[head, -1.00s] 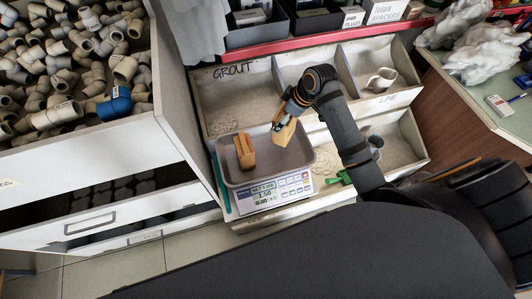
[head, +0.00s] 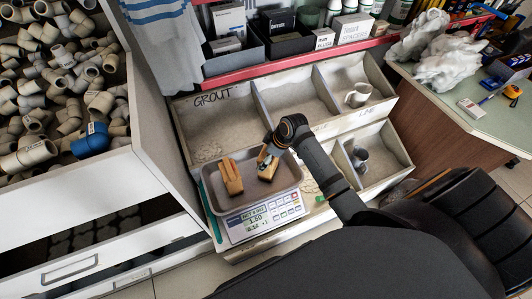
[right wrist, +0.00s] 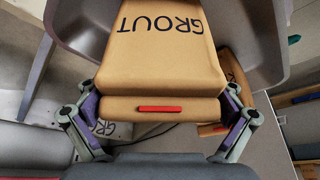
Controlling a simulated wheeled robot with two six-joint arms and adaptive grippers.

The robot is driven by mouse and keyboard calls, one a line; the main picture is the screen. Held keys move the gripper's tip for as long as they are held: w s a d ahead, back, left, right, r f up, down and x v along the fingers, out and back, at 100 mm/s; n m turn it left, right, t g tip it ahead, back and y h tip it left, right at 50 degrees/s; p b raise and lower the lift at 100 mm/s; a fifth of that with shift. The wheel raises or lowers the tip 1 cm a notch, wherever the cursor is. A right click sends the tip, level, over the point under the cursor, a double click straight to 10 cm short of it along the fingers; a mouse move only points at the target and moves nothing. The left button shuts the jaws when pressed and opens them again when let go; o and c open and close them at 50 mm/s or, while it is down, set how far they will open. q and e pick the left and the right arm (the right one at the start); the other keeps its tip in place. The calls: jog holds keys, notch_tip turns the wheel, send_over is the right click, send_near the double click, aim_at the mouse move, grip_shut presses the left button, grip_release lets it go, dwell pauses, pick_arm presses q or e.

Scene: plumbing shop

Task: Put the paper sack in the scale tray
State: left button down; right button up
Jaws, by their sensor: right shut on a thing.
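The scale (head: 258,215) stands in front of the bins, with its grey metal tray (head: 238,206) on top. One tan paper sack (head: 231,177) lies in the left part of the tray. My right gripper (head: 266,159) is shut on a second tan sack (head: 268,170) over the tray's right part, beside the first. In the right wrist view the held sack (right wrist: 165,50) reads GROUT and has a red strip; the gripper's fingers are on both its sides. Whether it touches the tray floor I cannot tell. My left gripper is not in view.
A box of pipe fittings (head: 50,80) stands left, above drawers (head: 60,272). A counter (head: 470,120) is at right.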

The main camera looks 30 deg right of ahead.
jog(key=o, duration=1.5)
jog(key=shift+c, duration=0.2)
jog(key=p+v, duration=0.2)
jog(key=v, duration=1)
